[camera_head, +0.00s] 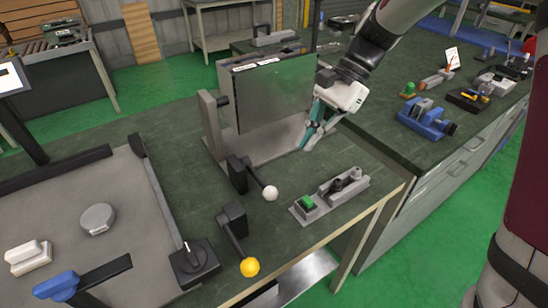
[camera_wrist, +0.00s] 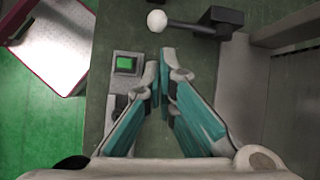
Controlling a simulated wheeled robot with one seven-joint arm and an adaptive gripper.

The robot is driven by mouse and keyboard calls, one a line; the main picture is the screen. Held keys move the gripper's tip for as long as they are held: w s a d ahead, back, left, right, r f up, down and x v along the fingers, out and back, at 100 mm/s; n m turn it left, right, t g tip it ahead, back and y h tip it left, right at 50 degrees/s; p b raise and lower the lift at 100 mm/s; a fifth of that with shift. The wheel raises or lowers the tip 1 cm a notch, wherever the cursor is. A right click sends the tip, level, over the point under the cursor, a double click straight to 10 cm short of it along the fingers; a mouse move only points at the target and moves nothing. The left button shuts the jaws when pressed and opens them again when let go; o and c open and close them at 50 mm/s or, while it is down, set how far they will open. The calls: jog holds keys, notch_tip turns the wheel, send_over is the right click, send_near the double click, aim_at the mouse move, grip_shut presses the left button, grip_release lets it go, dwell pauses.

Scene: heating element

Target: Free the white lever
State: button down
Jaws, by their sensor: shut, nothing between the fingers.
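The white lever is a dark arm with a white ball knob (camera_head: 270,193) on a black block (camera_head: 238,173), beside the heating panel's base. In the wrist view the white knob (camera_wrist: 157,20) is at the top, with its rod running right to the black block (camera_wrist: 222,18). My gripper (camera_head: 309,143) is shut and empty, pointing down next to the panel's right end. In the wrist view its teal fingers (camera_wrist: 161,72) are close together, below and apart from the white knob.
A yellow-knobbed lever (camera_head: 250,267) stands nearer the front. A control box with a green button (camera_head: 306,203) lies right of the white lever. The upright dark panel (camera_head: 275,92) stands behind it. A tray (camera_head: 90,210) fills the left of the table.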

aim_at(260, 181)
jog(key=shift+m+g+y, duration=0.4)
jog(key=shift+m+g, duration=0.2)
jog(key=shift+m, duration=0.2)
jog(key=f, duration=0.1)
jog(key=w+a+f, duration=0.2)
jog(key=f, duration=0.1)
jog(key=shift+w, duration=0.25)
jog(key=x, duration=1)
jog(key=shift+s, duration=0.1)
